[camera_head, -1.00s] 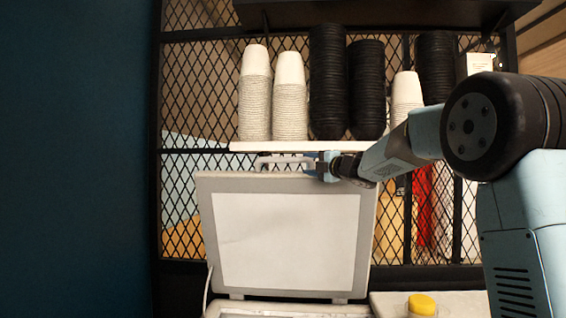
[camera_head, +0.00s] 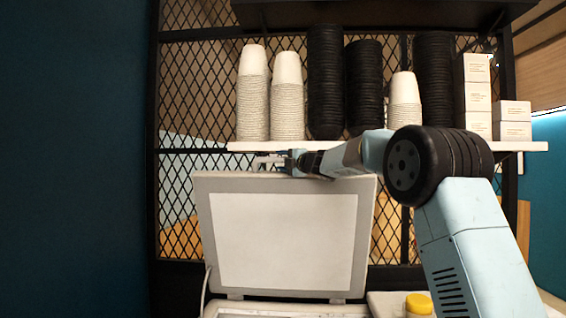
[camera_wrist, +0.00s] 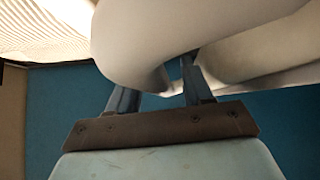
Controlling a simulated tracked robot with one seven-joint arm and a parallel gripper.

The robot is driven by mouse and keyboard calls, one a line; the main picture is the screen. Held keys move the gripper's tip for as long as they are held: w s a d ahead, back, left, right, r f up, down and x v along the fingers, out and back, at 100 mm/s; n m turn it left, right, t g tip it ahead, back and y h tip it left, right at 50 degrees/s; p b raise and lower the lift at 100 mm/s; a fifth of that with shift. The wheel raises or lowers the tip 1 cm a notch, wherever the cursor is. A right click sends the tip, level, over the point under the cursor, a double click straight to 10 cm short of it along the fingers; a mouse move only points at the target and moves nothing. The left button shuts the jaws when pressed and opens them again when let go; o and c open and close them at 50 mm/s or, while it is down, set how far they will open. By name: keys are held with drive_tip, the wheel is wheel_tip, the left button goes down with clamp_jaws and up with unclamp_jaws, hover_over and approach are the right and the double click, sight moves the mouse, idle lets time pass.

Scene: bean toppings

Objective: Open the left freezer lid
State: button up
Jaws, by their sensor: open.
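The left freezer lid (camera_head: 284,240) stands raised, nearly upright, with its pale inner panel facing the head camera. Its light handle (camera_head: 264,159) shows just above the top edge. My gripper (camera_head: 284,160) is at the lid's top edge, beside the handle. In the wrist view, my gripper's two fingers (camera_wrist: 158,85) are spread apart, and a large pale curved part, likely the handle (camera_wrist: 135,45), hides their tips. I cannot tell whether they touch it.
A white shelf (camera_head: 400,146) above the lid holds stacks of white cups (camera_head: 254,95), black cups (camera_head: 325,85) and small boxes (camera_head: 477,95). A black mesh (camera_head: 185,95) stands behind. A yellow-capped container (camera_head: 418,304) is at the lower right.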

drive_tip(key=shift+f, duration=0.1)
clamp_jaws()
idle(0.4)
